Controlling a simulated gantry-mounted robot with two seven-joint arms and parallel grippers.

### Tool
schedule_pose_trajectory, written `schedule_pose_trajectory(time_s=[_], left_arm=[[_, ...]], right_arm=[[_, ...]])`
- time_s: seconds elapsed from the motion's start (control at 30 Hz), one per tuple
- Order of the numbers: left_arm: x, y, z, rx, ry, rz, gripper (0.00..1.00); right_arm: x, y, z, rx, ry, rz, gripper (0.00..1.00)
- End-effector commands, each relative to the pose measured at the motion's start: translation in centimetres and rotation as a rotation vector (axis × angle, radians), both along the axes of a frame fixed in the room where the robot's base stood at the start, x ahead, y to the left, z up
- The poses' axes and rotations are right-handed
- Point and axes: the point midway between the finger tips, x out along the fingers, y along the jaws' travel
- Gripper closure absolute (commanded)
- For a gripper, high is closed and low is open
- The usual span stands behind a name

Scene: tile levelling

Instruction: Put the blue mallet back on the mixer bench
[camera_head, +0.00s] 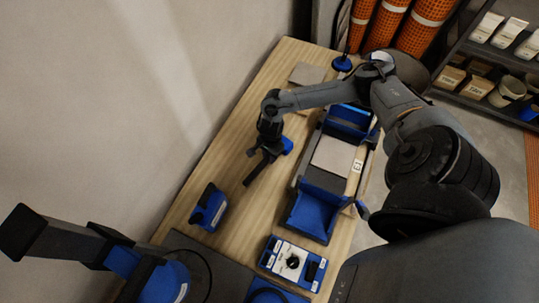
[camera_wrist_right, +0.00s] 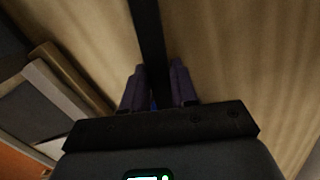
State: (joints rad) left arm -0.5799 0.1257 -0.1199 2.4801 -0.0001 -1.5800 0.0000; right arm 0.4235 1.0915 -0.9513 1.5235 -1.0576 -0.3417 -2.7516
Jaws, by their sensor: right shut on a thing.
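The blue mallet (camera_head: 255,173) is in my right gripper (camera_head: 268,152) above the wooden bench (camera_head: 250,215), which I take to be the mixer bench. Its dark handle slants down to the left, and a blue part shows just right of the jaws. In the right wrist view, the fingers (camera_wrist_right: 160,88) are shut on the dark handle (camera_wrist_right: 148,35), which runs upward from between them. A speck of blue shows between the fingers; the rest of the head is hidden there. I cannot tell the exact height above the wood. My left gripper is not in view.
A blue tray with a grey tile (camera_head: 333,156) stands right of the mallet. A blue block (camera_head: 208,207) and a control box (camera_head: 292,262) sit nearer. Bare wood lies around the mallet; a wall borders the left.

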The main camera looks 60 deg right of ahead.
Motion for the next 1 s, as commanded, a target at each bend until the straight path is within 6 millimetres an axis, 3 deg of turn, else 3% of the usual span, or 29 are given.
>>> schedule_pose_trajectory(time_s=[0.3,0.33,0.53,0.83,1.0], left_arm=[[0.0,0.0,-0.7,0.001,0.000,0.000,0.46],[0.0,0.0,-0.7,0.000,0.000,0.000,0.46],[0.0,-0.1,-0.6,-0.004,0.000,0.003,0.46],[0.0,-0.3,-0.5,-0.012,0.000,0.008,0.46],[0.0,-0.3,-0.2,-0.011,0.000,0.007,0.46]], right_arm=[[0.1,0.0,-0.6,0.000,-0.002,0.000,1.00],[0.1,0.0,-0.6,0.000,-0.002,0.000,0.71],[0.0,0.0,-0.5,0.000,-0.001,0.000,0.43],[0.0,0.0,-0.5,0.000,0.000,0.000,0.43],[0.1,-0.1,0.9,0.000,-0.001,0.000,0.43]])
